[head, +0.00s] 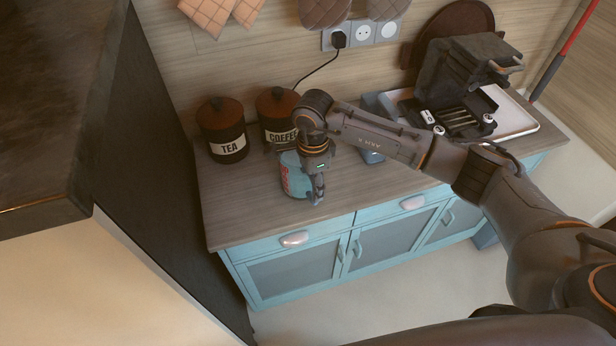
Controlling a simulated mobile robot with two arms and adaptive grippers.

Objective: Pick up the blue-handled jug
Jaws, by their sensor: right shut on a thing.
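A light blue jug (293,178) with red markings stands on the wooden counter, near its front edge and left of centre in the head view. My right gripper (317,194) points down at its right side and is shut on it. The gripper covers that side, so I cannot make out the handle. The jug looks upright, and its base seems to be at the counter top. My left gripper is not in view.
TEA (222,131) and COFFEE (277,119) canisters stand behind the jug. A dark toaster or coffee machine (459,75) sits on a white tray (515,116) at the right. A dark tall panel (150,150) bounds the counter's left. The counter's front left (235,215) is clear.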

